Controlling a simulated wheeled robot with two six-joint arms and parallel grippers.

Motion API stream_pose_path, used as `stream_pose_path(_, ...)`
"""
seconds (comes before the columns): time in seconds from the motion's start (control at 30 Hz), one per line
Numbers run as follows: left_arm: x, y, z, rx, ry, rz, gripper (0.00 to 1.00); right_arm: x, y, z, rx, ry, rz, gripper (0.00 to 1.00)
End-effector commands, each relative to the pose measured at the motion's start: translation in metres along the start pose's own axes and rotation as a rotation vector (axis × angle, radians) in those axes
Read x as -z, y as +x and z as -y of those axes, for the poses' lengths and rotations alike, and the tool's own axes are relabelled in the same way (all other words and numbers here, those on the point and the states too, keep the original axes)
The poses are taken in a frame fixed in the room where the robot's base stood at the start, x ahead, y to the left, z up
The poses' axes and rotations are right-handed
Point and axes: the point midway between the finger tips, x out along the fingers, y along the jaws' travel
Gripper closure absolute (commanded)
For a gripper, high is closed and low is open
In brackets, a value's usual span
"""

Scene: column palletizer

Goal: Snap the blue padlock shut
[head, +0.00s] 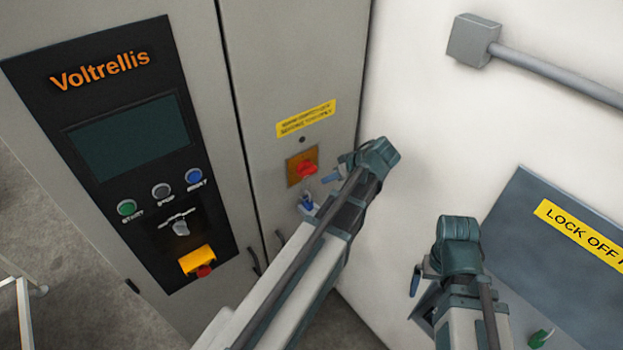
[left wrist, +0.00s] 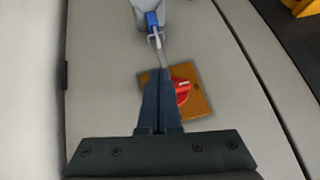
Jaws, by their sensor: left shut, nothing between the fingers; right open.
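The blue padlock (head: 306,202) is below the red rotary switch (head: 307,168) on the cabinet's orange-brown plate (head: 292,174). In the left wrist view, the blue padlock (left wrist: 152,20) is at the top, with a grey metal shackle part between it and the red switch handle (left wrist: 182,91). I cannot tell whether the shackle is seated. My left gripper (head: 326,180) is shut and empty, beside the switch; its fingertips (left wrist: 160,72) overlap the plate in the wrist view, and contact is unclear. My right gripper (head: 414,282) is open and empty, away to the right.
A control panel (head: 130,140) with a screen, buttons and a yellow-and-red stop switch (head: 198,264) is at left. A lock-off board (head: 545,235) with a green item (head: 540,338) is on the right wall. A grey pipe (head: 560,73) runs above it.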

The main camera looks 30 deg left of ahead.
Motion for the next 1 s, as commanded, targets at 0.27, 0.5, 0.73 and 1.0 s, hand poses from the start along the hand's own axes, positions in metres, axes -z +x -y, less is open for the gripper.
stream_pose_path(0.27,-0.001,0.001,0.000,0.000,0.000,0.000,1.00,0.000,0.001,0.000,0.000,0.000,0.000,0.00)
stream_pose_path(0.5,-0.003,0.024,-0.001,0.001,-0.002,0.001,1.00,0.001,0.020,0.002,-0.001,-0.008,-0.001,0.00)
stream_pose_path(0.73,-0.004,0.063,-0.002,0.001,-0.001,0.001,1.00,0.004,0.051,0.004,-0.002,-0.013,-0.002,0.00)
stream_pose_path(1.0,-0.003,0.093,-0.001,0.000,0.000,0.001,1.00,0.005,0.073,0.006,-0.002,-0.011,-0.003,0.00)
